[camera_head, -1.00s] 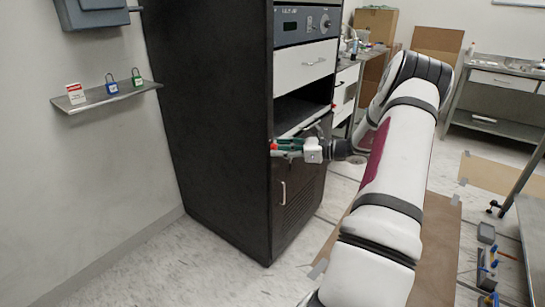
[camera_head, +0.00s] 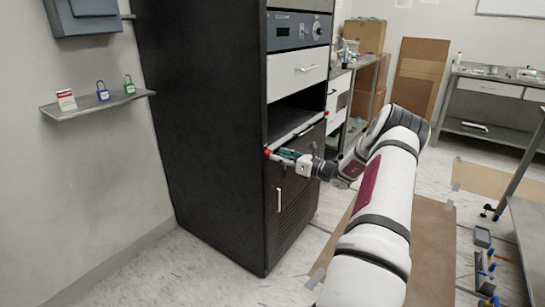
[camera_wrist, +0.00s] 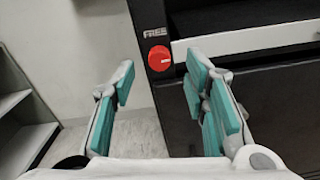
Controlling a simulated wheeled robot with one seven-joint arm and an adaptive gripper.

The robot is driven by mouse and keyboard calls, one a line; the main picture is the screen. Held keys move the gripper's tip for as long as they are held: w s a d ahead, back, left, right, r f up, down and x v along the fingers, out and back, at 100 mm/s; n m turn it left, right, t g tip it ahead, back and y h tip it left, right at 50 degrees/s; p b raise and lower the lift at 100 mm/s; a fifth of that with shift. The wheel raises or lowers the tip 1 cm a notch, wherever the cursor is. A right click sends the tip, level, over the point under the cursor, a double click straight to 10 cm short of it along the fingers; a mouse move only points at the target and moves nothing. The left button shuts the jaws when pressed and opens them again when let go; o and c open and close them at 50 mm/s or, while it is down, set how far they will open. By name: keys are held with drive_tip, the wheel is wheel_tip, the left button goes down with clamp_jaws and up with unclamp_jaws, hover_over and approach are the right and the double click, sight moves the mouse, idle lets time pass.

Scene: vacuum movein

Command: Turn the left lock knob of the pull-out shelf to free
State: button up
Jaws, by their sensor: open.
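The left lock knob (camera_wrist: 159,58) is a round red knob on the dark front post of the cabinet, just below a white "FREE" label (camera_wrist: 155,33) in the wrist view. A pale mark on it points to the right. In the head view the knob (camera_head: 267,152) is a small red spot at the shelf's left end. The pull-out shelf (camera_wrist: 245,42) shows a light front edge right of the knob. My gripper (camera_wrist: 158,85) is open, with teal pads on either side below the knob; I see nothing between them. In the head view my gripper (camera_head: 284,157) is close to the knob.
The black cabinet (camera_head: 205,130) has a white drawer (camera_head: 296,73) above the shelf opening and a handled door (camera_head: 290,205) below. A wall shelf (camera_head: 97,104) holds a blue and a green padlock. Open floor lies left of the cabinet in the wrist view.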

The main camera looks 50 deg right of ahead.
sight(268, 152)
drive_tip(key=shift+w+a, duration=0.15)
drive_tip(key=shift+w, duration=1.7)
clamp_jaws()
